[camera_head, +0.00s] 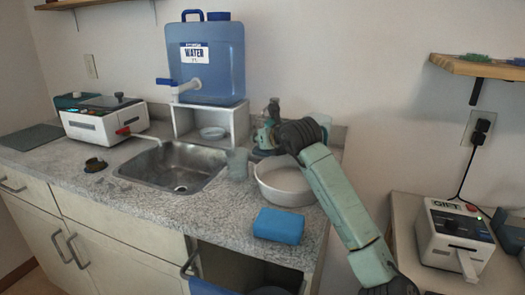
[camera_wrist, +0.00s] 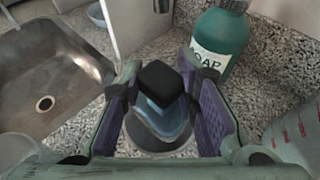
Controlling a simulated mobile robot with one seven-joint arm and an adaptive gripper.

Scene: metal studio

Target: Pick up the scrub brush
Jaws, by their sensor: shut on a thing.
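My gripper (camera_wrist: 163,108) is shut on the scrub brush (camera_wrist: 160,82), between its two purple pads in the wrist view. The brush shows a black, rounded block at its top and a pale blue part below. A dark grey round shape lies under it; I cannot tell whether this is part of the brush or a holder, nor whether the brush is clear of the counter. In the head view my arm reaches over the back right of the counter, and the brush cannot be made out clearly there.
A teal soap bottle (camera_wrist: 223,42) stands close to my gripper. The sink (camera_head: 177,168) is to the left. A grey cup (camera_head: 237,164), a white bowl (camera_head: 283,192) and a blue sponge (camera_head: 278,226) are nearby. A blue water jug (camera_head: 222,65) stands on a white stand (camera_head: 238,122).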

